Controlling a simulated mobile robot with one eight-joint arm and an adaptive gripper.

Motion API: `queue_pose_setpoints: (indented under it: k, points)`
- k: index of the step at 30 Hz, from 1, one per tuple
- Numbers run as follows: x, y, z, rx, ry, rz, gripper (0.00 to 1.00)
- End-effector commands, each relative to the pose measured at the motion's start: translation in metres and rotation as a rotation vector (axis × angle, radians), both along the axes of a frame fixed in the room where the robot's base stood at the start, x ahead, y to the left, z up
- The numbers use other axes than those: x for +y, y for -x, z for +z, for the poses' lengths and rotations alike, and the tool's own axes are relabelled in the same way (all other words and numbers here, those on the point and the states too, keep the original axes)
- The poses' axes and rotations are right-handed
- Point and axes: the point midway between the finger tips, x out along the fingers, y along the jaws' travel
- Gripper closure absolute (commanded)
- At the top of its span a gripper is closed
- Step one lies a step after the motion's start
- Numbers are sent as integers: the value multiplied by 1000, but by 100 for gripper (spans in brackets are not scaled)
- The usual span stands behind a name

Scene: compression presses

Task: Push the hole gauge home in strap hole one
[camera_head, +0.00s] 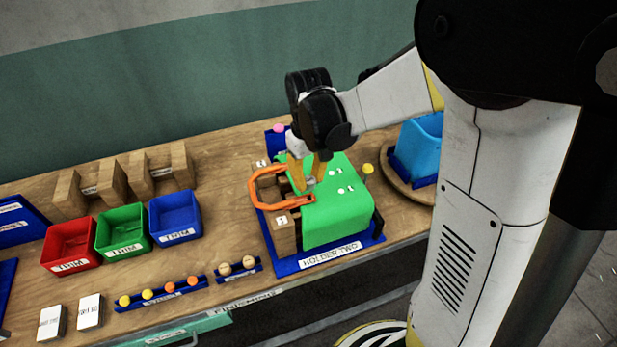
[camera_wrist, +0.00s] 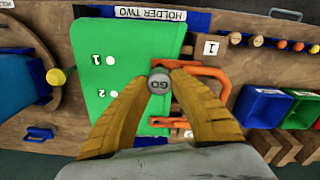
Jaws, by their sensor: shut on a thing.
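My gripper (camera_head: 312,172) is shut on the hole gauge, a short grey round piece marked GO (camera_wrist: 158,82), seen end-on between the yellow fingers in the wrist view. In the head view its grey end (camera_head: 310,183) shows below the fingertips, over the left part of the green strap (camera_head: 335,215). The green strap also fills the upper middle of the wrist view (camera_wrist: 135,45). Two white round hole marks show on it: one beside the 1 (camera_wrist: 110,60), one beside the 2 (camera_wrist: 112,94). The gauge is to the side of both. I cannot tell whether it touches the strap.
An orange loop handle (camera_head: 257,190) stands close to the gripper's left. The strap lies in a blue tray marked HOLDER TWO (camera_head: 330,256). Red (camera_head: 68,244), green (camera_head: 122,231) and blue (camera_head: 175,217) bins stand left. A blue container (camera_head: 418,150) stands right on a round wooden base.

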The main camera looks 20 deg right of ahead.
Motion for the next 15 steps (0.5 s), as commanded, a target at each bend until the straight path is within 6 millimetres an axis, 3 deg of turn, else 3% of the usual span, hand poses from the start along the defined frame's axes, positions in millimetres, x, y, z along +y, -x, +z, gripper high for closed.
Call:
queue_pose_setpoints:
  k: [6,15]
  points:
    - [0,0,-19,0,0,0,100]
    - [0,0,-19,0,0,0,100]
